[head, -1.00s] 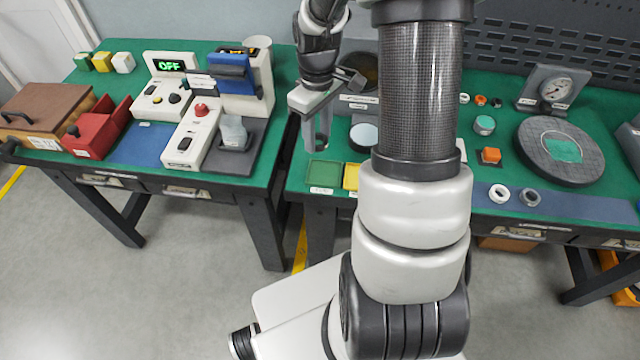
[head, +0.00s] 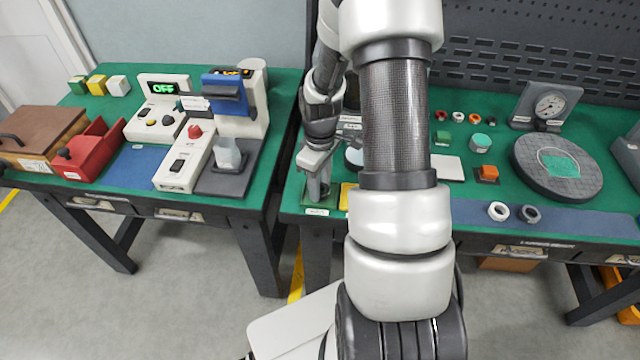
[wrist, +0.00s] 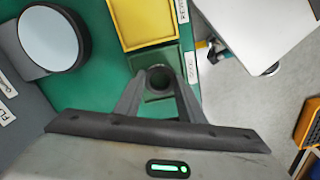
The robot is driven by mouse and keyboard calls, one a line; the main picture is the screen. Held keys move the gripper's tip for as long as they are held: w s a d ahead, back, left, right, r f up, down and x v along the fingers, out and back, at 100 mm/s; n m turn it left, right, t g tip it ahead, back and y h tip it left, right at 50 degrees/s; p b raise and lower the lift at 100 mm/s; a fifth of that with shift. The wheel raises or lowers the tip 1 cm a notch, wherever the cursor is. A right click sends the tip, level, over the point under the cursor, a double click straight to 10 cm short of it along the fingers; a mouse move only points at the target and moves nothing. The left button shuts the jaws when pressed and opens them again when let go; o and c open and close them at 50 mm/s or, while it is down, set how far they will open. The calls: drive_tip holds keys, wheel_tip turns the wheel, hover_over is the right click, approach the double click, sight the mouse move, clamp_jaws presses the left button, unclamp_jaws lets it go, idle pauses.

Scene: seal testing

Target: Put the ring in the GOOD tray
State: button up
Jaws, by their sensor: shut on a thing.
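My gripper (wrist: 160,82) is shut on a small dark ring (wrist: 160,74), which shows between the fingertips in the wrist view. The ring is over the green tray (wrist: 176,58), beside a label that reads GOOD (wrist: 190,68). In the head view my gripper (head: 318,195) points down at the green tray (head: 318,211) at the table's front edge. The ring cannot be made out there. I cannot tell whether the ring touches the tray floor.
A yellow tray (wrist: 146,22) adjoins the green one, and it shows partly behind my arm in the head view (head: 346,197). A round light disc on a dark base (wrist: 50,40) stands nearby. A white ring (head: 498,211) and a grey ring (head: 529,214) lie on a blue strip.

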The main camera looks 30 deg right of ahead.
drive_tip(key=shift+f, duration=0.15)
drive_tip(key=o, duration=1.1)
drive_tip(key=shift+w+r, duration=0.15)
drive_tip(key=shift+r, duration=0.4)
wheel_tip(320, 180, up, 11)
drive_tip(key=shift+r+p, duration=0.15)
drive_tip(key=shift+p, duration=0.6)
